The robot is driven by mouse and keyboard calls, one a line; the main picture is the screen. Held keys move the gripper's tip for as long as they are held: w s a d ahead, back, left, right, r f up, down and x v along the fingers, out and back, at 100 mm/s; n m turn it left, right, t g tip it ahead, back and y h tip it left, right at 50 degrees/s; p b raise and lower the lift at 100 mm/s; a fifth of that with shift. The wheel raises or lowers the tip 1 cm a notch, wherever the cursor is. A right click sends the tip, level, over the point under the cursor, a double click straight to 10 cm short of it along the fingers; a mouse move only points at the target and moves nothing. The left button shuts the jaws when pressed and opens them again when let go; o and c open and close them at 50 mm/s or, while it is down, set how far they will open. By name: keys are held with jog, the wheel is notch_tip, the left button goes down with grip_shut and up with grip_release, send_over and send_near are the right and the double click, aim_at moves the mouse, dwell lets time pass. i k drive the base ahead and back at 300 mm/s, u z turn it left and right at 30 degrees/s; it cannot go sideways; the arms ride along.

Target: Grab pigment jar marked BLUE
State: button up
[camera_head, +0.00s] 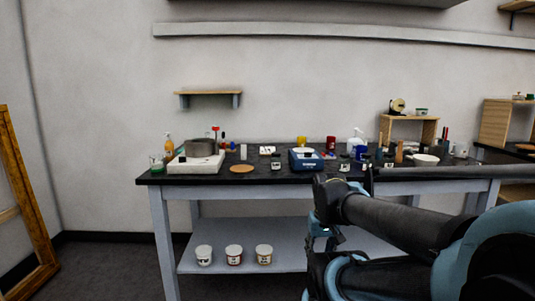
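No label reading BLUE can be made out at this size. A blue jar-like container (361,153) stands on the dark bench top (205,178), right of the middle. My arm reaches in from the right, and my gripper (318,232) hangs low before the bench, right of the tubs. Its fingers are too small and dark to read.
A small wall shelf (208,93) is empty. A wooden frame (25,200) leans at the left. Floor left of the bench is clear.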

aim_at(388, 159)
jog(key=u, duration=1)
jog(key=k, duration=1.55)
jog(key=z, duration=1)
jog(key=i, duration=1.05)
